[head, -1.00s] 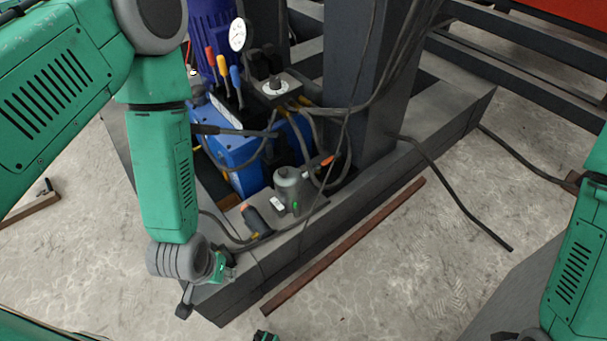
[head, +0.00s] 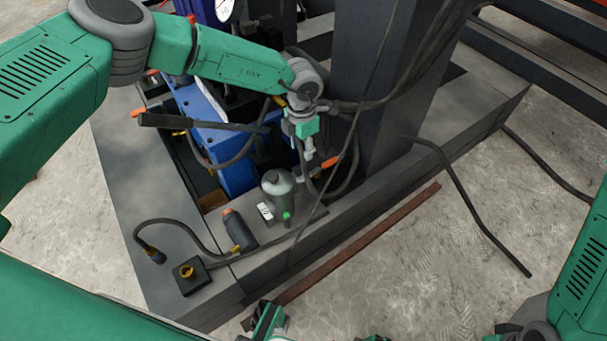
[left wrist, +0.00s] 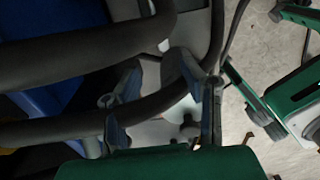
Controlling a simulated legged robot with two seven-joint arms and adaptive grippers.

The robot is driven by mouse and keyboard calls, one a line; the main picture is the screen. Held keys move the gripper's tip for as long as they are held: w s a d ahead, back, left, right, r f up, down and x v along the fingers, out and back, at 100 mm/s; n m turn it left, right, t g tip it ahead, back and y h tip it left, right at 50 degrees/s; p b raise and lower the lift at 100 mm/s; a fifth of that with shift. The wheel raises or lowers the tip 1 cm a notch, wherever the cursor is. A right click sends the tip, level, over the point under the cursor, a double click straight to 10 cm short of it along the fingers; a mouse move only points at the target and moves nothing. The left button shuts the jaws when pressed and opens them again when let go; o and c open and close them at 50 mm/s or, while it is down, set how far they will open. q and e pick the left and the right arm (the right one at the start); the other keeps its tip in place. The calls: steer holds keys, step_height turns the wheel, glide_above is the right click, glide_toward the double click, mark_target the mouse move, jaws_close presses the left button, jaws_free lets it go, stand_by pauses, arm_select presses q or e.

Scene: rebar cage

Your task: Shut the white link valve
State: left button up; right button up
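A small pale fitting with an orange lever (head: 330,162) sits beside the grey cylinder, near the dark post. I take it for the link valve, but its body is mostly hidden by hoses and my gripper. My left gripper (head: 308,152) hangs just above and left of the lever. In the left wrist view the left gripper's fingers (left wrist: 155,88) are apart, with a dark hose crossing near them and pale metal behind. I cannot tell whether a finger touches the valve. A green and grey part, possibly my right gripper (head: 267,320), shows at the bottom edge; its fingers are unclear.
The grey cylinder (head: 278,190) stands on the frame's ledge, with a dark-handled tool (head: 240,230) and a yellow-knobbed black block (head: 190,274) nearby. The blue pump unit (head: 232,160) and dark post (head: 372,90) crowd the area. Loose hoses cross it.

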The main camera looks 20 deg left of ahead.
mark_target(303, 178)
arm_select(q)
steer(key=f+b, duration=0.4)
steer(key=f, duration=0.7)
steer(key=shift+d+f, duration=0.15)
steer(key=shift+d, duration=0.05)
steer(key=shift+a+f, duration=0.2)
steer(key=shift+f, duration=0.25)
steer(key=shift+d, duration=0.15)
jaws_close()
